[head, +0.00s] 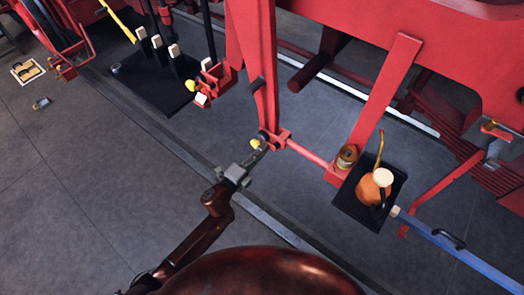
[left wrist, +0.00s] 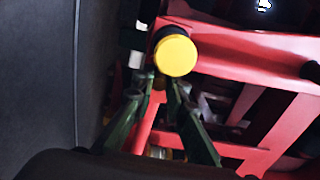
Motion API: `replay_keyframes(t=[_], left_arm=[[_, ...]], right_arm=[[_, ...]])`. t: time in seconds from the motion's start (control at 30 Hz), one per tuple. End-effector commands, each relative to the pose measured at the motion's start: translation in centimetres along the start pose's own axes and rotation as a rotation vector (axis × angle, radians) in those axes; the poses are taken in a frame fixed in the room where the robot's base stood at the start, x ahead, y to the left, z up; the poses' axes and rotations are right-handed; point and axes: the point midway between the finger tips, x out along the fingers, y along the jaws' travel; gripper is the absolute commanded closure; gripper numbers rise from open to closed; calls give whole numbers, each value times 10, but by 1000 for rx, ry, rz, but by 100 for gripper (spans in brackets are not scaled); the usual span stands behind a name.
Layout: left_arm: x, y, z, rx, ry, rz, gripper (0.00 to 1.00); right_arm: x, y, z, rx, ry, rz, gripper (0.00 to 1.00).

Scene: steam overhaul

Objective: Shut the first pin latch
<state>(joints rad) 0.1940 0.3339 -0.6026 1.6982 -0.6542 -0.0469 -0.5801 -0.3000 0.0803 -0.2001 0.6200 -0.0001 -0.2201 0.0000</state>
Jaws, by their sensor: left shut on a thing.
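A pin latch with a yellow knob (head: 255,144) sits at the lower end of a red upright post (head: 250,70), beside a red bracket. The yellow knob (left wrist: 175,55) shows large in the left wrist view, just beyond my fingertips. My left gripper (head: 257,152) is at this latch, shut on part of it; its two green fingers (left wrist: 160,85) close in just below the knob. The exact contact is too small and dark to make out. A second yellow knob (head: 190,86) sits on another red bracket further left. My right gripper is not in view.
A red bar runs right from the bracket to a black tray (head: 345,207) with an orange oil can (head: 372,187). A black mat (head: 150,95) with levers lies upper left. A blue bar (head: 455,248) is at lower right. The grey floor at left is mostly clear.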

Motion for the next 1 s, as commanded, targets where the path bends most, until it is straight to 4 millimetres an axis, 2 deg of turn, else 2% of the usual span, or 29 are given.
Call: replay_keyframes(t=[0.03,0.1,0.8,0.83,1.0], left_arm=[[1,-8,-3,1,7,-9,100],[1,-10,-3,1,7,-9,100],[1,-13,-1,1,4,-9,100],[1,-14,-1,1,4,-9,86],[1,-13,-1,1,3,-8,75]], right_arm=[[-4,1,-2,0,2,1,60],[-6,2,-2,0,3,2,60],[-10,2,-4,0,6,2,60],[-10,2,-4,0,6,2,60],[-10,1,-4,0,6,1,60]])
